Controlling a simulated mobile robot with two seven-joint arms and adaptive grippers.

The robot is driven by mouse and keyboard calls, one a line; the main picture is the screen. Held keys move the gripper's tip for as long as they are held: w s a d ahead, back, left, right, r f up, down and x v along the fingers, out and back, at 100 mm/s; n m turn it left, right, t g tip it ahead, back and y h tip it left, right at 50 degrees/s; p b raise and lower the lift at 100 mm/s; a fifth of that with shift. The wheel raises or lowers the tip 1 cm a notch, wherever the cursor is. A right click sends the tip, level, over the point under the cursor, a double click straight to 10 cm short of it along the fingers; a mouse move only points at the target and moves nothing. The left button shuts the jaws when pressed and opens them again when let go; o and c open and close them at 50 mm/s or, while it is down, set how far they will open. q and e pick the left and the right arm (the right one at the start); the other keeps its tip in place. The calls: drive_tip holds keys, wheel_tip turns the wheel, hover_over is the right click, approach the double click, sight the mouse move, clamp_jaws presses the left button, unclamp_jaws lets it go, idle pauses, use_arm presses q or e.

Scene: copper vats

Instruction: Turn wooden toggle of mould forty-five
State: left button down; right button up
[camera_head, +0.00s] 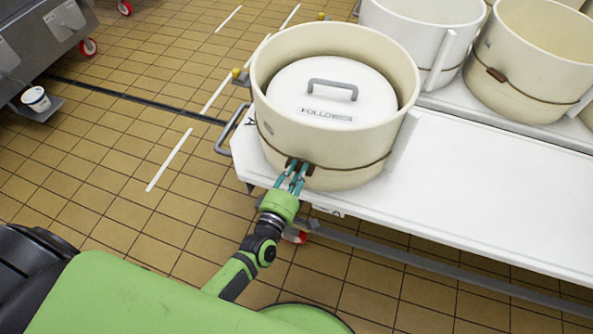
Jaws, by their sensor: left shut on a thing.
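A cream round mould (335,154) stands upright at the left end of the white table. A thin brown cord runs round its lower wall, and a small brown wooden toggle (308,169) sits on that cord at the front. A white lid (288,99) with a grey handle lies inside the mould, below its rim. My left gripper (299,170) reaches up from below and is shut on the toggle at the mould's front wall. The fingers hide part of the toggle. My right gripper is not in view.
The white table (480,205) is bare to the right of the mould. More cream moulds (525,60) stand behind on another white surface. A grey rail handle (232,130) sticks out at the table's left end.

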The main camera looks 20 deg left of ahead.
use_arm(q)
drive_tip(key=m+p, duration=0.1)
drive_tip(key=m, duration=0.2)
drive_tip(key=shift+d+r+m, duration=0.1)
drive_tip(key=shift+m, duration=0.3)
drive_tip(key=m+p, duration=0.1)
drive_tip(key=m, duration=0.3)
drive_tip(key=shift+d+f+m+p, duration=0.1)
drive_tip(key=shift+m+p, duration=0.2)
drive_tip(key=shift+m, duration=1.35)
drive_tip(key=shift+a+f+m+p, duration=0.1)
drive_tip(key=shift+m+p, duration=0.15)
drive_tip(key=shift+m, duration=1.35)
drive_tip(key=shift+d+f+m+p, duration=0.1)
drive_tip(key=shift+m+p, duration=0.2)
drive_tip(key=shift+m, duration=1.35)
drive_tip(key=c, duration=1.1)
unclamp_jaws()
